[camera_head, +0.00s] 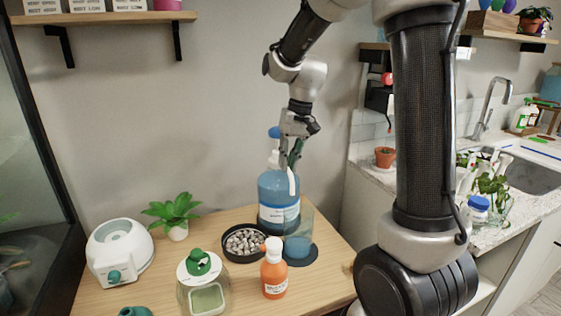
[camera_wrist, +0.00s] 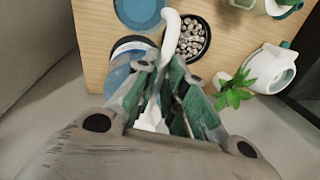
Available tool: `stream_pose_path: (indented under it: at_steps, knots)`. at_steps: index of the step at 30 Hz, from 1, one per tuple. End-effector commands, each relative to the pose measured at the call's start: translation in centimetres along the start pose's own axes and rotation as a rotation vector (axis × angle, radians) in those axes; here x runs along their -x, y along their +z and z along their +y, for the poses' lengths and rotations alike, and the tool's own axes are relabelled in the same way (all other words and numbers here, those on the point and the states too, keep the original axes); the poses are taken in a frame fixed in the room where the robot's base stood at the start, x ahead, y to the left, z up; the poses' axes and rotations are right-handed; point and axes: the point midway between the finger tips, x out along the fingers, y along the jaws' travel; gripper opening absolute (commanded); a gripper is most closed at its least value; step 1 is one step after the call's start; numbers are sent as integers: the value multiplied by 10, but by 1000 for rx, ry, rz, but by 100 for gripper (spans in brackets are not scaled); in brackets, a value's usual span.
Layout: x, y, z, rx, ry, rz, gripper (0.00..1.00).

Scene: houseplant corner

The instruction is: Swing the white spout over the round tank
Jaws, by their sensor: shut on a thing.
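A blue pump bottle (camera_head: 277,196) with a white label stands at the back of the wooden table. Its white spout (camera_head: 291,181) hangs forward and down from the pump head. The round tank (camera_head: 298,222), a clear cylinder with blue liquid, stands in front of the bottle, to its right. My gripper (camera_head: 294,155) is at the pump head, shut on the spout. In the wrist view the fingers (camera_wrist: 160,78) close around the white spout (camera_wrist: 177,42). The spout tip shows at the right edge of the tank (camera_wrist: 138,12), beside the pebble dish. The fingers partly hide the spout.
A black pebble dish (camera_head: 225,254) sits left of the tank. An orange bottle (camera_head: 275,279) stands in front. A green-lidded jar (camera_head: 203,268), a plant (camera_head: 178,232) and a white appliance (camera_head: 103,255) are further left. A wall shelf (camera_head: 100,18) hangs above left.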

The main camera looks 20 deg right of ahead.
Motion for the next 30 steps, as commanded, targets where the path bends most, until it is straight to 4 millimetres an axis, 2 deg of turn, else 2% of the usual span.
stream_pose_path:
  at_steps: [11,26,27,30]
  knots:
    - [3,-2,13,135,1,-24,0]
    - [4,-3,15,154,3,-27,0]
    - [4,-3,15,155,3,-27,19]
    - [4,-3,15,153,3,-27,33]
